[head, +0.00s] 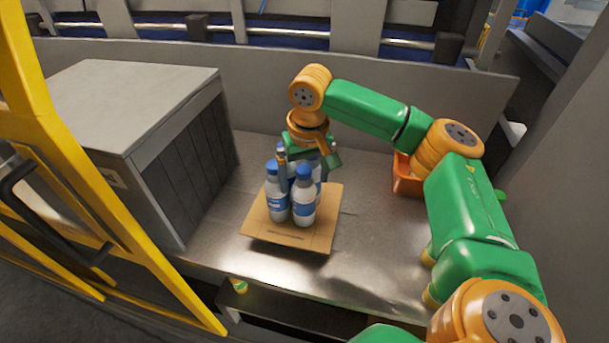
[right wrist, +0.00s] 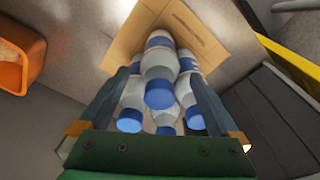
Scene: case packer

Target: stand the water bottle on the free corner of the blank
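The brown cardboard blank (head: 290,237) lies on the metal table, its front strip bare. Several water bottles with blue caps stand close together on it: one front left (head: 277,197), one front right (head: 303,200), others behind, partly hidden by my gripper. My right gripper (head: 306,160) points down over the rear of the group. In the right wrist view its fingers (right wrist: 158,76) are spread wide, with bottle tops (right wrist: 160,95) between them. It looks open; contact with the outer bottles cannot be told. Beyond them the bare blank (right wrist: 200,40) shows. My left gripper is out of view.
A large grey box (head: 135,105) with dark slatted sides stands left of the blank. An orange bin (head: 407,180) is at the back right, partly behind my right arm. A yellow frame (head: 120,220) borders the left. The table right of the blank is clear.

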